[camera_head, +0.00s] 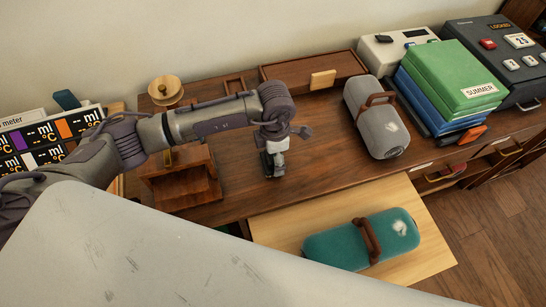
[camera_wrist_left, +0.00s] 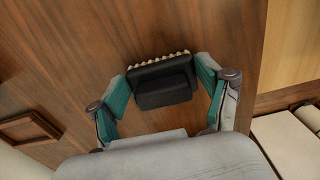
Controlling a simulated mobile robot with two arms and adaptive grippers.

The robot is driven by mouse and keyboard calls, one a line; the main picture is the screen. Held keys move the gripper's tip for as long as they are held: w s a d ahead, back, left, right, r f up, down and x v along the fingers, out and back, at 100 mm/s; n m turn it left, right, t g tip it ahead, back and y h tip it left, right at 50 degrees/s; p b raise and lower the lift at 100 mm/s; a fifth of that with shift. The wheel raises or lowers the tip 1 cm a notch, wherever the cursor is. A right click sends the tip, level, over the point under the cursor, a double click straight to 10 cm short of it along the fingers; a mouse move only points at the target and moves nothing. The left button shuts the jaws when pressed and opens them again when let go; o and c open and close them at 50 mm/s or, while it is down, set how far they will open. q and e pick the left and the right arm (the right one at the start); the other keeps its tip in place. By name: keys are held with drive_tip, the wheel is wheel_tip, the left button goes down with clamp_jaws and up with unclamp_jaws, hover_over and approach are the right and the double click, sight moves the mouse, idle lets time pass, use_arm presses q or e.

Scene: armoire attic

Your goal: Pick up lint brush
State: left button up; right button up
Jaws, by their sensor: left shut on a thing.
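The lint brush (camera_wrist_left: 165,82) is a black block with a row of pale bristles along one edge, seen in the left wrist view. It sits between the teal-padded fingers of my left gripper (camera_wrist_left: 164,90), which is shut on it. In the head view my left gripper (camera_head: 274,167) points down over the middle of the brown desk (camera_head: 300,185). There the brush is mostly hidden by the gripper. I cannot tell whether it touches the desk. My right gripper is not in view.
A grey roll case (camera_head: 375,115) and a green-and-blue folder stack (camera_head: 455,75) stand to the right. A teal roll case (camera_head: 345,245) lies on a pale pull-out board (camera_head: 430,255) in front. A wooden stand (camera_head: 180,180) is left of the gripper. The desk around the gripper is clear.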

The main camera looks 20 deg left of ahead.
use_arm(q)
drive_tip(key=shift+r, duration=0.65)
wheel_tip(320, 180, up, 3)
drive_tip(key=shift+w+b, duration=0.1)
drive_tip(key=shift+b, duration=0.35)
drive_tip(key=w+d+r+b, duration=0.3)
drive_tip(key=w+d+r, duration=0.3)
drive_tip(key=w, duration=0.3)
drive_tip(key=shift+w+d+r, duration=0.25)
drive_tip(key=shift+d+r, duration=0.05)
drive_tip(key=shift+d, duration=0.05)
